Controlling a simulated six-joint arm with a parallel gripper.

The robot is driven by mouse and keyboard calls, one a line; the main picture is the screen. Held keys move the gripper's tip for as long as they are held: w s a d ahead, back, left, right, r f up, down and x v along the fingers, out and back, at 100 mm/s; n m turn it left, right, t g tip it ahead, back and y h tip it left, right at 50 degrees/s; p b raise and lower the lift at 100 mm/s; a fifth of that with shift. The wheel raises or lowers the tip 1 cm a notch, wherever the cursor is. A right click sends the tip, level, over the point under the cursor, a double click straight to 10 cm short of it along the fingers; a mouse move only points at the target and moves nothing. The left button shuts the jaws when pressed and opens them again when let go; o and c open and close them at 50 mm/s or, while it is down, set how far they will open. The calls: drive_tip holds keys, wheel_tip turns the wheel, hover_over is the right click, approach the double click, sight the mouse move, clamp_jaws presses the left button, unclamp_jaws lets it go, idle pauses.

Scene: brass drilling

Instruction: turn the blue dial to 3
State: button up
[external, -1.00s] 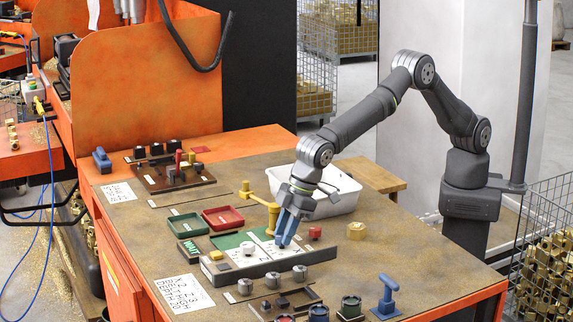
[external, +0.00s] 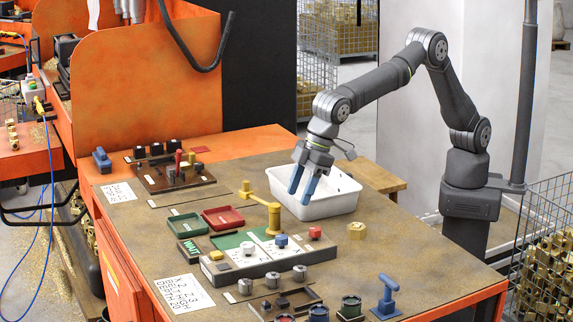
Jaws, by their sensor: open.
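The blue dial (external: 281,240) is a small blue knob on a white plate of the long grey panel (external: 262,264). The dial's marks and pointer are too small to read. My gripper (external: 302,188) is open and empty, its two blue fingers pointing down. It is raised above and behind the blue dial, clear of it, in front of the white bin in the picture.
A yellow post with an arm (external: 273,218) stands close behind the panel. The white bin (external: 335,203) is behind my gripper. A brass hex block (external: 356,231) lies to the right.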

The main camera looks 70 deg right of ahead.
sight(283, 237)
drive_tip(key=v, duration=0.6)
drive_tip(key=x, duration=1.7)
